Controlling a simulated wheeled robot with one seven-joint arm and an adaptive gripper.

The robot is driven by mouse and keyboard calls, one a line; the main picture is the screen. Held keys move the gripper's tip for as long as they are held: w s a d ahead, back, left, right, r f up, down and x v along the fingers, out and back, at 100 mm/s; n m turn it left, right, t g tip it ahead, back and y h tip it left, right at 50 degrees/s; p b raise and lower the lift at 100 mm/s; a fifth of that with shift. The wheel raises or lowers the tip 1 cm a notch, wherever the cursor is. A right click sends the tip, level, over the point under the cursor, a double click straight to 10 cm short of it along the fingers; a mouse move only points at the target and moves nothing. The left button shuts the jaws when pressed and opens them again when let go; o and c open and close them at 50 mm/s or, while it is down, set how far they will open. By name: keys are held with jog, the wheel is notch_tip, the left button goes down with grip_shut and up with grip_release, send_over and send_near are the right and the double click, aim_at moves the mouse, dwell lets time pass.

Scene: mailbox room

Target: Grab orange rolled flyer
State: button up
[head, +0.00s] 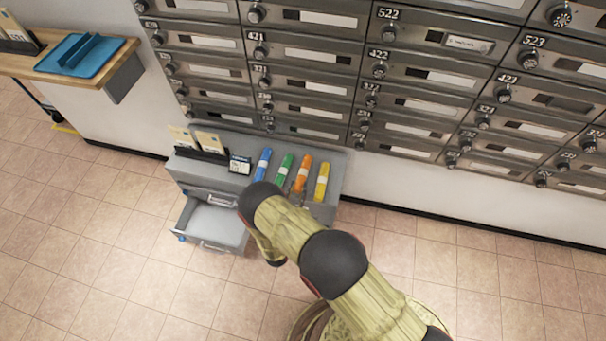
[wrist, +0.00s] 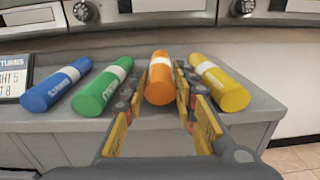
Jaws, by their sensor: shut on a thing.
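The orange rolled flyer (wrist: 160,84) lies on the grey cabinet top between the green and yellow rolls in the wrist view. My gripper (wrist: 158,98) has a yellow-padded finger on each side of it and is shut on it. The orange flyer also shows in the head view (head: 302,172), where my arm hides the near part of the cabinet. The gripper itself is mostly hidden behind my arm there. The flyer appears to rest on the top, its white band facing up.
A blue roll (wrist: 58,86), a green roll (wrist: 104,86) and a yellow roll (wrist: 219,82) lie alongside. A small black sign (head: 240,164) stands left of them. The cabinet's drawer (head: 217,224) is open. Mailboxes (head: 310,75) line the wall behind. A blue tray (head: 80,55) sits on a side counter.

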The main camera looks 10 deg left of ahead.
jog(key=shift+s+r+p, duration=0.1)
jog(key=shift+r+p, duration=0.85)
jog(key=shift+r, duration=0.75)
jog(key=s, duration=0.7)
jog(key=shift+s+a, duration=0.4)
jog(key=shift+a, duration=0.05)
